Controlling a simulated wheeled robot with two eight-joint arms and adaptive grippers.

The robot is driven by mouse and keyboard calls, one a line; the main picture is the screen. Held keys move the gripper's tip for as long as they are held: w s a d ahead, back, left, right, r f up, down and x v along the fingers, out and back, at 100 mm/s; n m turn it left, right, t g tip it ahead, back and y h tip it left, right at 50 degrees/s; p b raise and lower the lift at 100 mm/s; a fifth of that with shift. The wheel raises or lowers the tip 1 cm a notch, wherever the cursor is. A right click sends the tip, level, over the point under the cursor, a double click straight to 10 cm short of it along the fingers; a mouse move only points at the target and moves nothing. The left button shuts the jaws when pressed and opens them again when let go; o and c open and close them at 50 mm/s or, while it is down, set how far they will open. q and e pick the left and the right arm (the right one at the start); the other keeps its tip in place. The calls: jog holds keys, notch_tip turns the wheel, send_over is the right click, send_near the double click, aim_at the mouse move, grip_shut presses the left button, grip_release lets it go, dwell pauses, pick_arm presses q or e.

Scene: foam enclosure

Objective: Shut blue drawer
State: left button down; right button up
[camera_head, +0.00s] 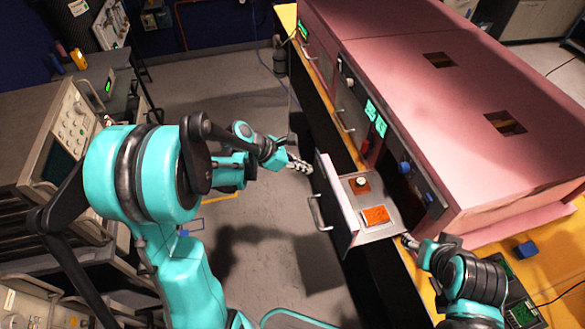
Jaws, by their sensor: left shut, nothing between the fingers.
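One drawer (340,203) stands pulled out from the front of the pink enclosure (420,90). Its front panel looks pale and dark grey rather than clearly blue, with a metal handle (316,212). An orange square piece and a small round white-topped part sit in its tray. My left gripper (300,166) is shut and empty, just left of the drawer's far front corner; I cannot tell if it touches. My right gripper (409,242) is at the tray's near right corner. Its fingers are small and partly hidden, so its opening is unclear.
Further along the enclosure's front is another handle (344,122), with green displays and blue knobs nearby. A blue block (525,250) lies on the yellow table at the right. Instrument racks (60,130) stand at the left. The grey floor between is mostly clear.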

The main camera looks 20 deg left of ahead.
pick_arm(q)
jog(key=shift+w+d, duration=0.15)
jog(key=shift+d, duration=0.05)
dwell(0.3)
jog(key=w+d, duration=0.3)
jog(key=d, duration=0.2)
jog(key=w+d+b, duration=0.1)
jog(key=w+d, duration=0.3)
jog(key=d, duration=0.2)
jog(key=w+d, duration=0.4)
jog(key=d, duration=0.2)
jog(key=shift+w+b, duration=0.2)
jog(key=shift+b, duration=0.2)
jog(key=shift+w, duration=0.1)
jog(key=shift+d+r, duration=0.1)
